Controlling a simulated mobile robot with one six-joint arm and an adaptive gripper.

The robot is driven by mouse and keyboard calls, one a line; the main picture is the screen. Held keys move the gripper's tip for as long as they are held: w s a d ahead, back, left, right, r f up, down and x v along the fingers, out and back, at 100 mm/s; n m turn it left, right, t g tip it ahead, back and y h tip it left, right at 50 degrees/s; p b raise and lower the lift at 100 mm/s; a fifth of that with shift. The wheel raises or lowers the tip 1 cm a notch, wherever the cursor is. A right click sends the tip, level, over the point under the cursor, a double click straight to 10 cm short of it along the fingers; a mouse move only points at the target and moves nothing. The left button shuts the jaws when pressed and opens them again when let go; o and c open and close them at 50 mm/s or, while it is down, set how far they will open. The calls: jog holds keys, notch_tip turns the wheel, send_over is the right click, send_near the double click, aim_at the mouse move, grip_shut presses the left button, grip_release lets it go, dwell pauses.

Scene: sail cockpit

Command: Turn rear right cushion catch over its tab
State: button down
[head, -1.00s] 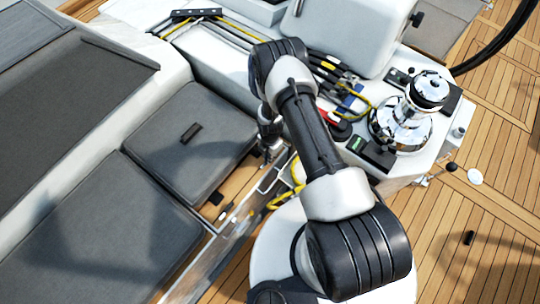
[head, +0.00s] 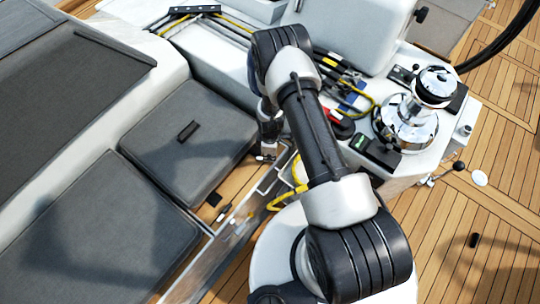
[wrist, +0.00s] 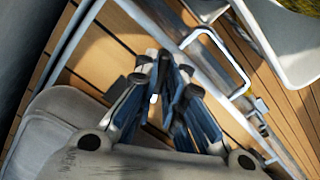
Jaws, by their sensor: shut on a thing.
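The grey rear seat cushion (head: 190,165) lies on the bench, left of my arm. My gripper (head: 266,152) is low at the cushion's right corner, beside the wooden strip, and partly hidden by my own wrist. In the wrist view my gripper (wrist: 166,85) points down at the wood, its dark blue fingers close together at the tips. A small pale piece (wrist: 153,98), seemingly the catch, shows at the fingertips; the fingers hide most of it. I cannot tell how far it is turned or make out its tab.
A black tab (head: 214,200) and small fittings lie along the wooden strip. A metal rail with a wire handle (wrist: 215,50) runs close to my gripper. A chrome winch (head: 405,125), coiled lines and a yellow rope (head: 285,200) are to the right.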

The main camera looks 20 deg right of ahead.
jog(key=m+b, duration=0.1)
jog(key=m, duration=0.5)
dwell(0.7)
jog(key=c, duration=1.7)
grip_release()
jog(key=shift+r, duration=0.1)
notch_tip(320, 180, up, 12)
jog(key=shift+f, duration=0.1)
